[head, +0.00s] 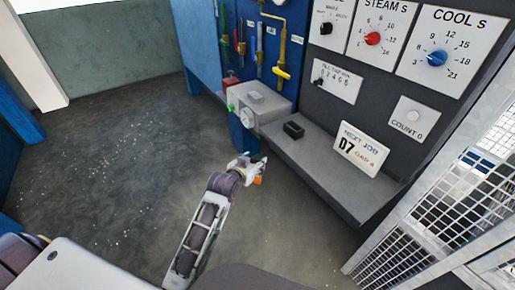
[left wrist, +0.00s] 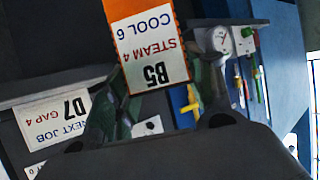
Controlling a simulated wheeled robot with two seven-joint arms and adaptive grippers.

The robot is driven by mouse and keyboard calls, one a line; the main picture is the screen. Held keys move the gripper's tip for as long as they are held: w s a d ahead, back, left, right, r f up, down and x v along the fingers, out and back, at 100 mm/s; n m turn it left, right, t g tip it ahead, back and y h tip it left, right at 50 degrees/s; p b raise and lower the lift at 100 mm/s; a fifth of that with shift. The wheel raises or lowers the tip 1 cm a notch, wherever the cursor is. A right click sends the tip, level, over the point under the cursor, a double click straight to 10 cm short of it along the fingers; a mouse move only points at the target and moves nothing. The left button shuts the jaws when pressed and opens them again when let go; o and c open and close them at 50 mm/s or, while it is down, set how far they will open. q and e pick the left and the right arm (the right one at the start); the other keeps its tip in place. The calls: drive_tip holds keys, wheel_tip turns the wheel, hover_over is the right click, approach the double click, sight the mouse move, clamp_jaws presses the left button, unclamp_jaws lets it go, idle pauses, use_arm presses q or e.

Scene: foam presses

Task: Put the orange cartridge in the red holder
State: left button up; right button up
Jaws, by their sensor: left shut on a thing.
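My left gripper (head: 260,170) is shut on the orange cartridge (head: 258,180), in front of the grey ledge in the head view. Most of the cartridge is hidden there by the fingers. In the left wrist view the orange cartridge (left wrist: 174,14) sits between the fingers, with a white label that appears upside down and reads B5, STEAM 4, COOL 6. A small red piece (head: 231,83) stands behind the grey press unit in the head view; I cannot tell if it is the red holder. My right gripper is not in view.
The grey press unit (head: 258,102) has a round gauge. Dial panels rise behind. A mesh cage (head: 430,220) stands at right; the left floor is clear.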

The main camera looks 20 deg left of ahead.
use_arm(q)
drive_tip(key=s+f, duration=1)
drive_tip(key=f, duration=0.1)
drive_tip(key=shift+s+a+f+n+y, duration=0.15)
drive_tip(key=shift+s+f+n+y, duration=0.2)
drive_tip(key=shift+f+n+y, duration=0.05)
drive_tip(key=shift+a, duration=0.1)
